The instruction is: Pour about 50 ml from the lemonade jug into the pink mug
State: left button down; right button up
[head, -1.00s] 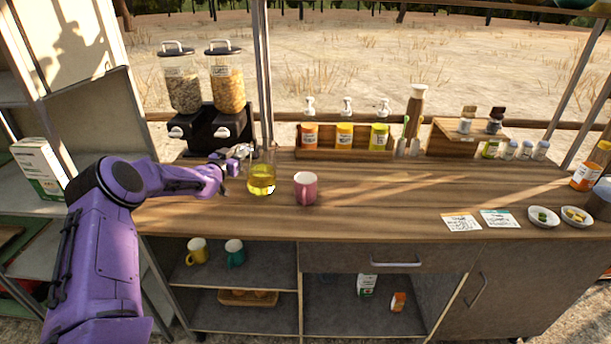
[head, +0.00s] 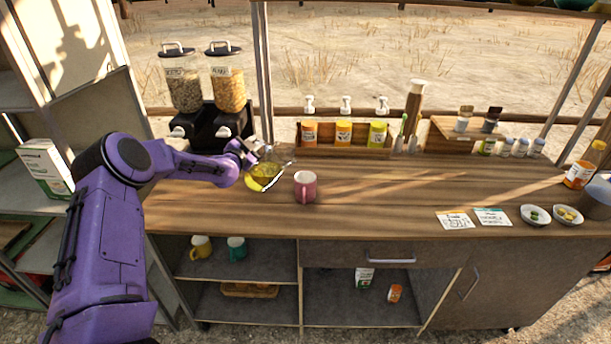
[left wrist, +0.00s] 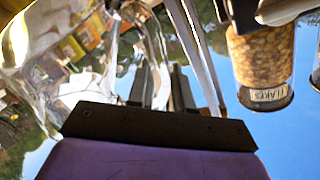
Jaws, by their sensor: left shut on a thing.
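The lemonade jug (head: 264,178) is clear glass with yellow liquid in its lower part. It is tilted to the right above the counter, beside the pink mug. My left gripper (head: 246,155) is shut on the jug at its left side. In the left wrist view the clear glass of the jug (left wrist: 60,50) fills the left side, close to the fingers. The pink mug (head: 305,187) stands upright on the counter just right of the jug. Its inside is too small to judge, and I cannot tell whether liquid is flowing. My right gripper is not in view.
Two cereal dispensers (head: 205,90) stand behind my left gripper. A wooden rack of sauce bottles (head: 345,138) is at the back. Cards (head: 455,220) and small bowls (head: 535,215) lie at the right. The counter (head: 385,190) right of the mug is clear.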

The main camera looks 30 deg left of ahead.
pick_arm(q)
jog(key=shift+w+d+r+m+p, duration=0.25)
jog(key=shift+d+r+m+p, duration=0.1)
jog(key=shift+d+m+p, duration=0.3)
jog(key=shift+w+d+r+m+p, duration=0.2)
jog(key=shift+d+r+m+p, duration=0.15)
jog(key=shift+m, duration=0.4)
jog(key=shift+w+d+r+m+g+p, duration=0.15)
jog(key=shift+d+r+m+g+p, duration=0.2)
jog(key=shift+r+m+p, duration=0.35)
jog(key=shift+w+d+r+m+y+p, duration=0.2)
jog(key=shift+d+r+m+p, duration=0.25)
jog(key=shift+p, duration=0.4)
jog(key=shift+w+d+r+m+y+p, duration=0.2)
jog(key=shift+d+r+m+p, duration=0.2)
jog(key=shift+p, duration=0.4)
jog(key=shift+d+r, duration=0.15)
jog(key=shift+d, duration=0.25)
jog(key=shift+w, duration=0.1)
jog(key=shift+w+d, duration=0.1)
jog(key=shift+d, duration=0.4)
